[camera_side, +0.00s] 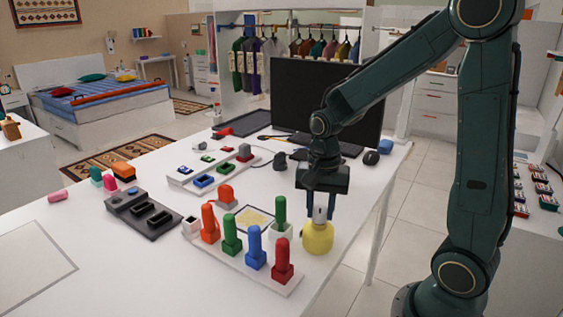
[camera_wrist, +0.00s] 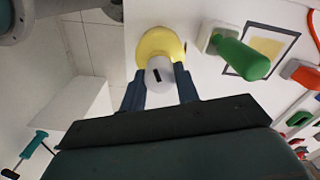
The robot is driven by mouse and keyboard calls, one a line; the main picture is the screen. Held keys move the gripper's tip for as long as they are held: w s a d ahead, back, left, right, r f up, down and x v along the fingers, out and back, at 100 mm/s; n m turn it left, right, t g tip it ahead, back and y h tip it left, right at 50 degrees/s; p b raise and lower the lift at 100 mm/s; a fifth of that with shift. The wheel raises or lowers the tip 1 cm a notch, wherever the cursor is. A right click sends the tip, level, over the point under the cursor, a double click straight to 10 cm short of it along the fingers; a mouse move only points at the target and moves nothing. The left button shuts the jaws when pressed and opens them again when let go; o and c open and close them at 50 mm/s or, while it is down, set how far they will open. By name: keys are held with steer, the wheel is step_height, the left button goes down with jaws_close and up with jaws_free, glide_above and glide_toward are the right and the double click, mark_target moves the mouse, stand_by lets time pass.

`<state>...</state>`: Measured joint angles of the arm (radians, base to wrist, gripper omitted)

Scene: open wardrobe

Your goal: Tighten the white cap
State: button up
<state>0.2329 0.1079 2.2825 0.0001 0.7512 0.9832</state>
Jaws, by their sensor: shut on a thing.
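The white cap (camera_side: 320,213) sits on top of a round yellow bottle (camera_side: 317,238) near the right edge of the white table. My gripper (camera_side: 321,211) points straight down over the bottle and is shut on the cap, with one finger on each side. In the wrist view the white cap (camera_wrist: 159,74) shows a dark slot mark and lies between the two blue-grey fingers (camera_wrist: 160,88). The yellow bottle (camera_wrist: 160,45) shows behind it. I cannot tell how far the cap is screwed on.
A white rack (camera_side: 240,262) with red-orange, green, blue and red pegs stands just left of the bottle. A green peg in a white block (camera_side: 281,222) stands close behind-left. A monitor (camera_side: 327,100), keyboard and mouse (camera_side: 371,158) are behind.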

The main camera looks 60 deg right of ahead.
steer(key=shift+m, duration=1.7)
steer(key=o, duration=1.1)
steer(key=shift+c, duration=0.4)
steer(key=n, duration=0.4)
steer(key=shift+n, duration=0.3)
steer(key=n, duration=0.8)
steer(key=shift+n, duration=2.4)
